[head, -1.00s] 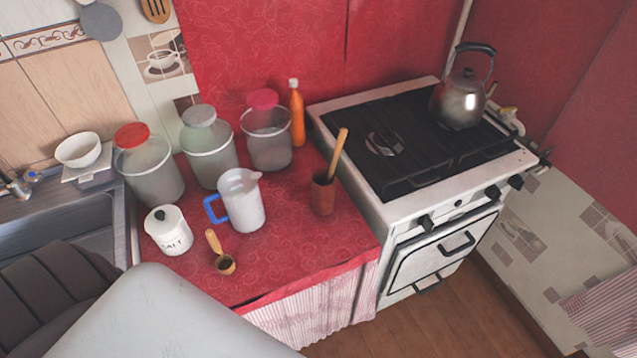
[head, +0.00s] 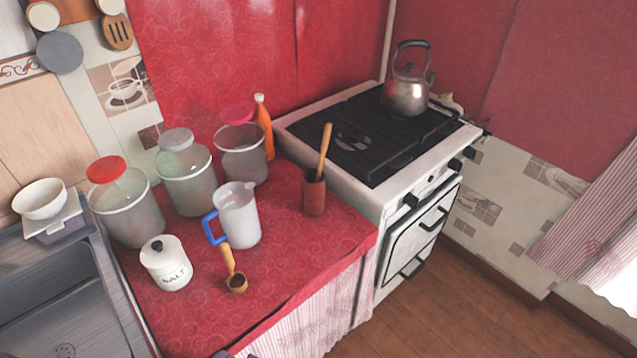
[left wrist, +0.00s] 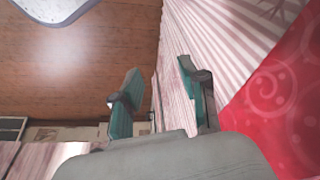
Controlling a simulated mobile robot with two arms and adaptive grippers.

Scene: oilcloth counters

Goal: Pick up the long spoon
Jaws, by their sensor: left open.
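A long wooden handle (head: 325,150) stands in a reddish-brown cup (head: 313,193) on the red counter. It leans a little right, and its lower end is hidden in the cup. A short wooden scoop (head: 235,282) with a round bowl lies near the counter's front, touching or close to the jug. My left gripper (left wrist: 160,85) shows in the left wrist view, open and empty, with teal pads apart. It is beside the striped curtain below the red counter edge, with wooden floor beyond. No spoon shows in that view. My right gripper is not in view.
A measuring jug (head: 240,215) with a blue handle, a salt pot (head: 166,263) and several lidded jars crowd the counter's left and back. An orange bottle (head: 264,128) stands behind. The stove (head: 400,180) with a kettle (head: 407,93) adjoins at right. The counter's front right is clear.

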